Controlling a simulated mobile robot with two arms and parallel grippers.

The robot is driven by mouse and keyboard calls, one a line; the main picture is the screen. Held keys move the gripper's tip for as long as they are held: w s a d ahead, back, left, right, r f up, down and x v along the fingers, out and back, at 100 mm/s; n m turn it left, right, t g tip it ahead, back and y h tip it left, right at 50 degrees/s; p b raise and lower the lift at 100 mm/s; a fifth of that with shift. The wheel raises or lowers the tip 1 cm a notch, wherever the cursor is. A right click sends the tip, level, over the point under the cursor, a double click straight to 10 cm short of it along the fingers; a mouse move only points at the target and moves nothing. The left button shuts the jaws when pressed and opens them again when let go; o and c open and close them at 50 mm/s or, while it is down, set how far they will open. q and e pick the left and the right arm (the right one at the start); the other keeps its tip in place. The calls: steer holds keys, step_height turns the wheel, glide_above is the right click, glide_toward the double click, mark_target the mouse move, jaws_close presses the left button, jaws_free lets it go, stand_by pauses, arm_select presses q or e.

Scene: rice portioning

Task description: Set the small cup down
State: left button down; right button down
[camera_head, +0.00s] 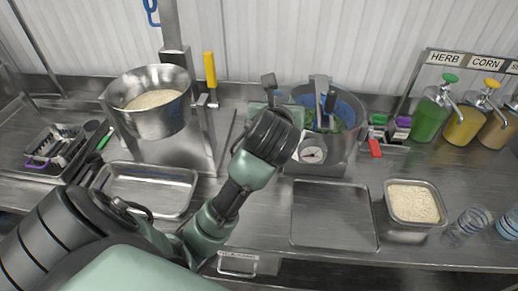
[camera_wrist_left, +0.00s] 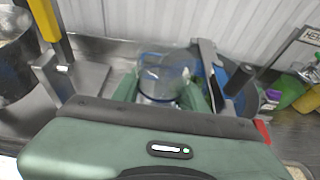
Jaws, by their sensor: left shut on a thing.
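My left gripper (camera_head: 279,110) reaches over the back of the counter, in front of the pot on the dial scale. In the left wrist view its two green fingers (camera_wrist_left: 162,92) are shut on a small clear cup (camera_wrist_left: 166,72), one finger on each side. The cup looks upright and see-through. Its base and whatever is under it are hidden behind the gripper body. In the head view the wrist largely hides the cup. My right gripper is in neither view.
An empty flat tray (camera_head: 335,215), a rice container (camera_head: 413,226) and clear cups (camera_head: 468,224) are at right. A rice bowl (camera_head: 150,122) and shallow tray (camera_head: 150,205) are at left.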

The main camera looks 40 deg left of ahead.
arm_select(q)
steer(key=b, duration=0.1)
glide_above(274, 182)
step_height(274, 182, down, 22)
steer(key=shift+f, duration=0.55)
step_height(274, 182, down, 4)
steer(key=shift+f+b, duration=0.1)
steer(key=shift+b, duration=0.3)
steer(key=c, duration=0.8)
jaws_free()
steer(key=shift+o, duration=0.2)
